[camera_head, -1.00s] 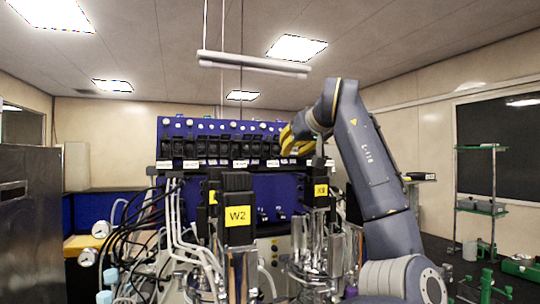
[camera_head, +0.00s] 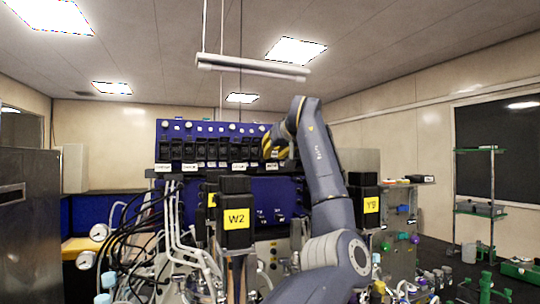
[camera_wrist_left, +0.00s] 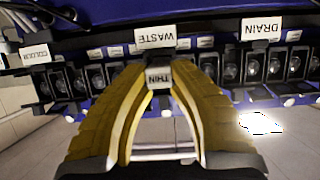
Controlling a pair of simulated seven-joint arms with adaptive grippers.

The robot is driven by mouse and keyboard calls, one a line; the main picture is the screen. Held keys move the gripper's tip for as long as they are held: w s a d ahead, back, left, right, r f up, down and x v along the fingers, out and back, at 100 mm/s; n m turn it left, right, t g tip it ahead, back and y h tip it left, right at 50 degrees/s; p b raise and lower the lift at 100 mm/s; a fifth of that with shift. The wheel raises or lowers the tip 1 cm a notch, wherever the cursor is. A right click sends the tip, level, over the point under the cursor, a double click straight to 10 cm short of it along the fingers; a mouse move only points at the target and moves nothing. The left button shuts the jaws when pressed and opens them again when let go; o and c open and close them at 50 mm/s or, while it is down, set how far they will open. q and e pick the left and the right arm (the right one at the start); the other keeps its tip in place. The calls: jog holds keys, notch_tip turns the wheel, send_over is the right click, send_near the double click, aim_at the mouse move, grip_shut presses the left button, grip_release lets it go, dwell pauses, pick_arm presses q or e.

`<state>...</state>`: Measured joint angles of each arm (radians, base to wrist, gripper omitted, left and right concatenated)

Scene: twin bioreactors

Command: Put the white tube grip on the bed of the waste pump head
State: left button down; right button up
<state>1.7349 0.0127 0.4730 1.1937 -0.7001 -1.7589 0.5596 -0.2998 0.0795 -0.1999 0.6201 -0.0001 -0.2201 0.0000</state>
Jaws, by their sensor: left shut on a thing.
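My left gripper (camera_head: 276,142) is at the front of the pump row in the head view, its yellow fingers raised. The WASTE label (camera_wrist_left: 155,37) shows upside down just beyond the fingertips. The fingers partly hide the pump heads by that label, so I cannot tell whether the grip touches the bed. My right gripper is not in view.
The blue pump panel (camera_head: 240,129) carries a row of black pump heads. A DRAIN label (camera_wrist_left: 261,28) is right of the WASTE one in the wrist view.

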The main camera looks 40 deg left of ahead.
pick_arm(q)
jog(key=shift+w+a, duration=0.25)
jog(key=shift+a, duration=0.3)
jog(key=shift+w+a, duration=0.2)
jog(key=shift+a, duration=0.35)
jog(key=shift+w+a+f, duration=0.15)
jog(key=shift+a+f, duration=0.05)
jog(key=shift+d+f, duration=0.1)
jog(key=shift+f, duration=0.1)
jog(key=c, duration=1.3)
grip_release()
jog(key=shift+o, duration=0.2)
jog(key=v, duration=1.2)
